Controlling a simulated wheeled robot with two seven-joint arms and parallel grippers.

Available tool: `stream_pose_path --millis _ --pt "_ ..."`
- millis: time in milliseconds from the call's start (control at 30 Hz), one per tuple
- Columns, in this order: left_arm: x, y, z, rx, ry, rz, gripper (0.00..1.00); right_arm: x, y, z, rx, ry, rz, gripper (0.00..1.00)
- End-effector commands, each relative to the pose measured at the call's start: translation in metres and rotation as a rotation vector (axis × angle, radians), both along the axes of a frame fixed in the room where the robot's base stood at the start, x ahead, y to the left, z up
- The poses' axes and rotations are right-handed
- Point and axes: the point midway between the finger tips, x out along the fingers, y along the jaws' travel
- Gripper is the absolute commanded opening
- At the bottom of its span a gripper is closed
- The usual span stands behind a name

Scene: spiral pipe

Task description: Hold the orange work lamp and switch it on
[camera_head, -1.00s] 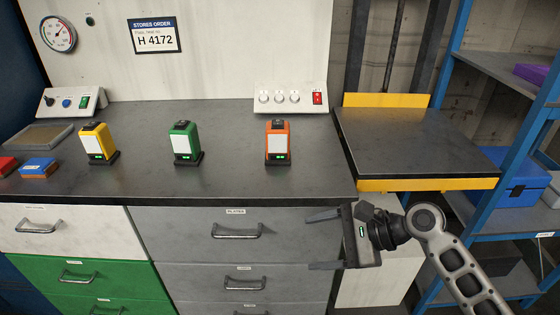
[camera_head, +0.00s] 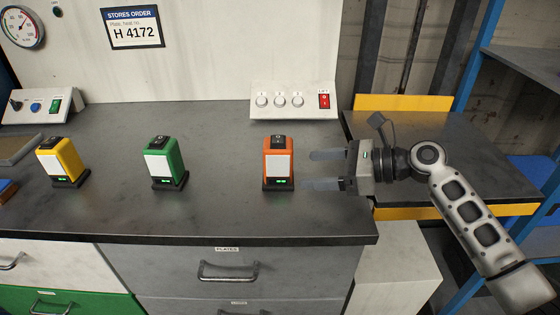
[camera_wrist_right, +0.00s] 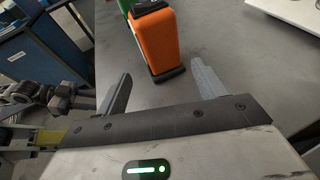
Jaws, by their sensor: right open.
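The orange work lamp (camera_head: 278,160) stands upright on a dark base on the grey worktop. It has a white front panel, a dark switch on top and a small green light at its base. My right gripper (camera_head: 322,170) is open and empty just to the right of the lamp, its fingers pointing left at it without visibly touching. In the right wrist view the lamp (camera_wrist_right: 158,42) stands beyond and between the two open fingertips (camera_wrist_right: 165,72). My left gripper is not in view.
A green lamp (camera_head: 164,160) and a yellow lamp (camera_head: 62,160) stand to the left on the worktop (camera_head: 220,205). A control box (camera_head: 292,100) with knobs and a red switch is behind. A yellow-edged lift platform (camera_head: 450,165) lies to the right, under my right arm.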

Motion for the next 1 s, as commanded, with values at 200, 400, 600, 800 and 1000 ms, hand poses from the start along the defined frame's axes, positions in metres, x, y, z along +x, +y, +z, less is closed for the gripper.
stream_pose_path --millis 200,400,600,800,1000 --pt "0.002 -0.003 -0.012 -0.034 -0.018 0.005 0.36 0.01 0.031 -0.015 0.001 -0.004 0.002 0.7" --pt "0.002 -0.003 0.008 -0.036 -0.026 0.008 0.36 0.016 0.055 -0.015 0.001 0.001 0.001 0.7" --pt "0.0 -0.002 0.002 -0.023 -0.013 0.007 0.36 0.021 0.067 -0.021 0.0 0.0 -0.001 0.7" --pt "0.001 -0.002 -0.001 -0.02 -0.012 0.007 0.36 0.022 0.07 -0.022 -0.001 -0.002 0.0 0.7" --pt "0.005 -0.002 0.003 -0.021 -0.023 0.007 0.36 0.022 0.07 -0.023 -0.001 -0.002 0.0 0.59"
